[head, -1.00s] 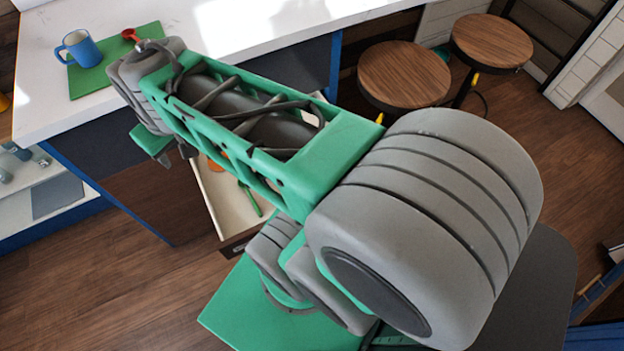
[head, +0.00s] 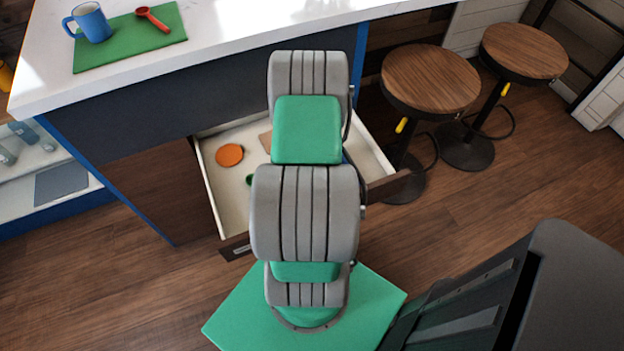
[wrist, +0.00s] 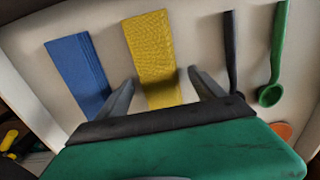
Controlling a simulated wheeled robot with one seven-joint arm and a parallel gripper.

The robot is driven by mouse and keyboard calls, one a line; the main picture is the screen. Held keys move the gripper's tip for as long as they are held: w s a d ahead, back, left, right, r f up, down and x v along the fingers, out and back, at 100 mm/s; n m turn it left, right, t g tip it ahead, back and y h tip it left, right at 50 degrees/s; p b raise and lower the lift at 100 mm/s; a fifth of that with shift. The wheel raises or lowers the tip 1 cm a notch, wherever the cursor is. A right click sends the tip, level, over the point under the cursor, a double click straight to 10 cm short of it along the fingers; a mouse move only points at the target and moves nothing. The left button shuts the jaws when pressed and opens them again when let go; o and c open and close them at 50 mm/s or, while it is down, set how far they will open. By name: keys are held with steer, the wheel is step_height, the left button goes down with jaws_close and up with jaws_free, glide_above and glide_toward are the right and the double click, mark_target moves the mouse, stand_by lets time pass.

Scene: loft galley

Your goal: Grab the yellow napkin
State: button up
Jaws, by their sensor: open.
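The yellow napkin (wrist: 153,52) lies flat in the open drawer (head: 207,185), shown in the wrist view at upper middle. It is a long folded strip with a woven texture. My gripper (wrist: 158,88) is open, its two fingers spread to either side of the napkin's near end. The jaws hold nothing, and I cannot tell how high above the napkin they are. In the head view my arm hides the napkin and my gripper.
A blue napkin (wrist: 78,68) lies left of the yellow one. A dark utensil (wrist: 230,55) and a green ladle (wrist: 277,60) lie to its right, near an orange round item (head: 229,155). Two stools (head: 430,80) stand right of the drawer. The counter (head: 240,25) overhangs behind.

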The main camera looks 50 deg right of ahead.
steer(key=shift+f, duration=0.1)
steer(key=shift+c, duration=0.2)
steer(key=c, duration=1.4)
